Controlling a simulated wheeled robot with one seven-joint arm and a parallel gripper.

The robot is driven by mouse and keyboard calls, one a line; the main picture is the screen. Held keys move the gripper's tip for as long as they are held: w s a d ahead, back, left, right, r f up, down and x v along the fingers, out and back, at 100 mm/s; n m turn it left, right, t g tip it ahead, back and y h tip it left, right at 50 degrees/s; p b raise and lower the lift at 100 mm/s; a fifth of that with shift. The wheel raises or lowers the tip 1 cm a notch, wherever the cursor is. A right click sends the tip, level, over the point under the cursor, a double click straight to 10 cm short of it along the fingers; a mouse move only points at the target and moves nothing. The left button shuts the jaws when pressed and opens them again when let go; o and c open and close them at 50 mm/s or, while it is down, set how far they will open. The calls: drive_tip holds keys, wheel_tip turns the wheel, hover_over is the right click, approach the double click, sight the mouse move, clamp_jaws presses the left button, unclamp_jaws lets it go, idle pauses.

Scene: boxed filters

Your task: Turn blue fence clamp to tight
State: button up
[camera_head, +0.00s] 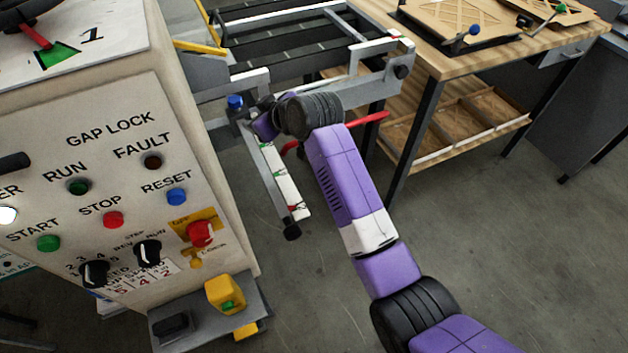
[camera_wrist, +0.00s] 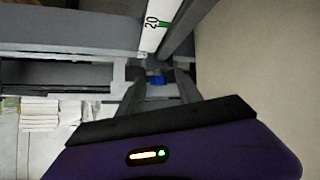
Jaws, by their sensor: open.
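The blue fence clamp knob (camera_head: 235,102) sits on a grey bracket at the left end of the white scale rail (camera_head: 285,180). My gripper (camera_head: 258,112) is near the knob, just to its right in the head view; its fingers are mostly hidden by my wrist there. In the wrist view my gripper (camera_wrist: 159,88) is open, and the blue knob (camera_wrist: 157,80) shows between the fingertips. I cannot tell whether the fingers touch it. The knob's turn position is too small to read.
A control cabinet (camera_head: 90,190) with knobs and buttons stands close on the left. A wooden workbench (camera_head: 450,55) is at the upper right. A red lever (camera_head: 368,119) shows behind my arm. Open floor (camera_head: 510,240) lies to the right.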

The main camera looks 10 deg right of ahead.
drive_tip(key=s+d+f+m+t, duration=0.1)
drive_tip(key=s+d+m+t, duration=0.1)
drive_tip(key=s+d, duration=0.3)
drive_tip(key=s+d+f+m+t+h, duration=0.1)
drive_tip(key=s+d+m+t, duration=0.2)
drive_tip(key=s, duration=0.8)
drive_tip(key=shift+d+f+t+h, duration=0.3)
drive_tip(key=shift+d+t, duration=0.4)
drive_tip(key=shift+d, duration=0.35)
drive_tip(key=shift+s, duration=0.1)
